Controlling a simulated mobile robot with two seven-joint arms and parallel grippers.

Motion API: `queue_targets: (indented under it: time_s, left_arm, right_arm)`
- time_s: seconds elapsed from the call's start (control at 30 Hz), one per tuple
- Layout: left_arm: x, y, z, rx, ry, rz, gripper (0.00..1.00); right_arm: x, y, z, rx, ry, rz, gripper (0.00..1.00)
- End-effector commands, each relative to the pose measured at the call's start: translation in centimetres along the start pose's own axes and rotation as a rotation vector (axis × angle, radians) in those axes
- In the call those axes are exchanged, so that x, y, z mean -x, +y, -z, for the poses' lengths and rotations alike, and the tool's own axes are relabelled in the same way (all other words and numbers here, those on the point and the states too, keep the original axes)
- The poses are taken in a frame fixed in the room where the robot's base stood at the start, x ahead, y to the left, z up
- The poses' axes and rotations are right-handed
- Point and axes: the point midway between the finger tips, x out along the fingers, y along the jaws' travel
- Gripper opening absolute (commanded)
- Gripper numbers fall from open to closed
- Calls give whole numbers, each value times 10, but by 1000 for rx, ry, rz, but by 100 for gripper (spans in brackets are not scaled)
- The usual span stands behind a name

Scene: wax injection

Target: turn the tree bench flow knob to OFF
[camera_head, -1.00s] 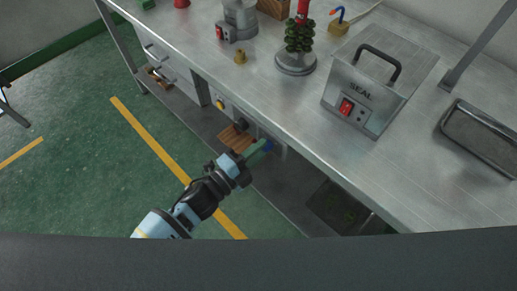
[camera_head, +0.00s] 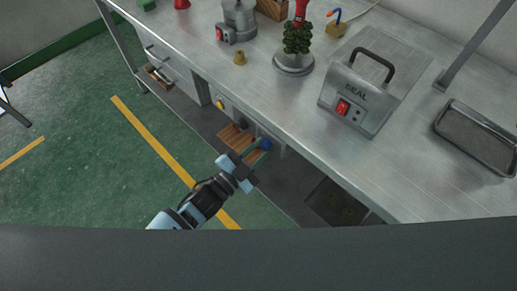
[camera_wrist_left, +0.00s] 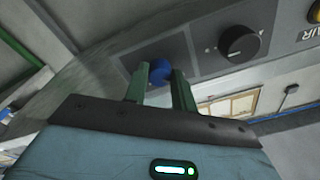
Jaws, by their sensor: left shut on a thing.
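A blue knob (camera_head: 265,144) sits on a grey panel under the front edge of the metal bench; it also shows in the left wrist view (camera_wrist_left: 160,72). My left gripper (camera_head: 259,150) reaches it from the front, its green fingers (camera_wrist_left: 160,80) on either side of the knob and shut on it. A pointer or OFF mark for this knob cannot be made out. A black knob (camera_wrist_left: 239,43) with marks around it is to the right on the same panel in the wrist view. My right gripper is not in view.
The metal bench top (camera_head: 270,110) carries a SEAL box (camera_head: 365,90), a green wax tree (camera_head: 298,40) on a round base and a metal tray (camera_head: 478,135). A yellow button (camera_head: 220,103) and drawers (camera_head: 165,65) are left of the knob. The green floor in front is clear.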

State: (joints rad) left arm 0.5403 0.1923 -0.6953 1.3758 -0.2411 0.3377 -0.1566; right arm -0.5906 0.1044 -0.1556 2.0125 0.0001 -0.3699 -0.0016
Motion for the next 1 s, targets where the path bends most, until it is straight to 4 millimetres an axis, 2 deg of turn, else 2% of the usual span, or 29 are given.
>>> queue_targets:
  time_s: [0.6,0.63,0.77,1.0]
  left_arm:
    - [0,0,0,43,-3,4,3]
    - [0,0,0,43,-3,4,29]
    - [0,0,0,42,-3,3,46]
    - [0,0,0,41,-2,3,48]
  right_arm:
    - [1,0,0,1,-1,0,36]
    - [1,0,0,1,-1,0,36]
    - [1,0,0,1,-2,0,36]
    - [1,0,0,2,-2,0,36]
